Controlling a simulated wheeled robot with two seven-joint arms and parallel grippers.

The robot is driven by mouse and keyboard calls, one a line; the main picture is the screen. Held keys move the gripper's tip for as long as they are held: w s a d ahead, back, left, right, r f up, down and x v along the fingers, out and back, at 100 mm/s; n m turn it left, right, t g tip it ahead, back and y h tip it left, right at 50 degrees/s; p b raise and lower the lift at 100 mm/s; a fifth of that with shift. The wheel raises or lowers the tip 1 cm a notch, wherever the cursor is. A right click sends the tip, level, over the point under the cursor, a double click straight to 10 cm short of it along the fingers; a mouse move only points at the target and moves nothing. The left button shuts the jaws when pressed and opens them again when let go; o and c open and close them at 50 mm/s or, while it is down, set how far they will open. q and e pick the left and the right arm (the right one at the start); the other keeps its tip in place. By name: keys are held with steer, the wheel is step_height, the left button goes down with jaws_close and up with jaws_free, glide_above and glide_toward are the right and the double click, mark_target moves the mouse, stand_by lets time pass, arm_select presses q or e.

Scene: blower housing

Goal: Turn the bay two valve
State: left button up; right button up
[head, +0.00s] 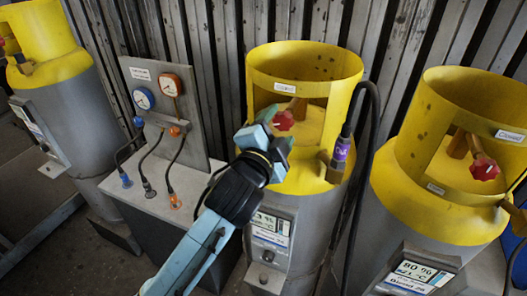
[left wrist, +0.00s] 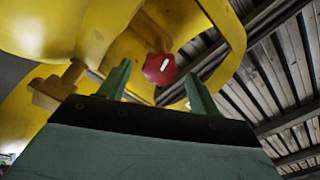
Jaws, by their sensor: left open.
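A red valve knob (head: 284,120) sits inside the yellow collar of the middle grey cylinder (head: 305,215), under a small white label on the collar. My left gripper (head: 272,128) is at the front opening of that collar, close to the knob, and partly covers the valve body. In the left wrist view the two green fingers (left wrist: 158,76) are apart, and the red knob (left wrist: 160,68) shows between and beyond them. I cannot tell whether they touch it. A brass fitting (left wrist: 60,88) shows left of the fingers. My right gripper is not in view.
A right cylinder (head: 450,190) with its own red knob (head: 484,168) and a left cylinder (head: 58,90) flank the middle one. A gauge panel (head: 165,105) with hoses stands at left. A black hose (head: 366,160) with a purple-banded connector (head: 341,152) hangs beside the middle collar.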

arm_select(q)
steer(key=b+v, duration=0.1)
steer(key=v, duration=1)
steer(key=shift+s+b, duration=0.25)
steer(key=shift+b, duration=0.1)
